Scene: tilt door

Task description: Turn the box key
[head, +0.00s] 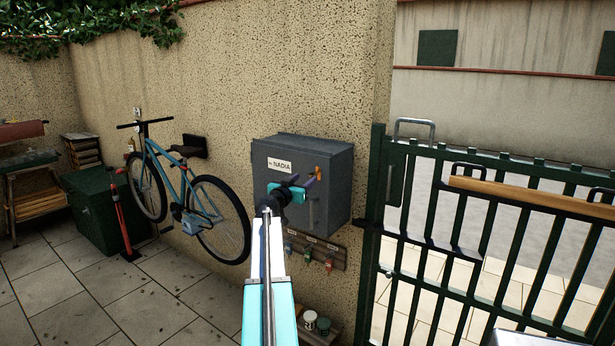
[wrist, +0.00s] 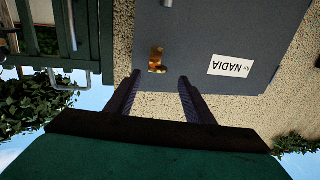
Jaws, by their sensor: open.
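The grey wall box (head: 335,165) hangs on the rough beige wall and bears a white "for NADIA" label (head: 279,165). A small brass-orange key piece (head: 318,172) is on its front, near the upper right. The wrist view is upside down; there the key (wrist: 156,61) lies just beyond and between my fingertips. My gripper (head: 301,181) is in front of the box, and its fingers (wrist: 160,79) are apart with nothing between them. The wrist view shows the key apart from both fingers. My arm hides part of the box front.
A rack with several small hanging keys (head: 312,247) is below the box. A green barred gate (head: 478,250) stands close on the right. A blue bicycle (head: 185,190) hangs on the left wall, beside a red pump (head: 117,215). Paved floor is clear at lower left.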

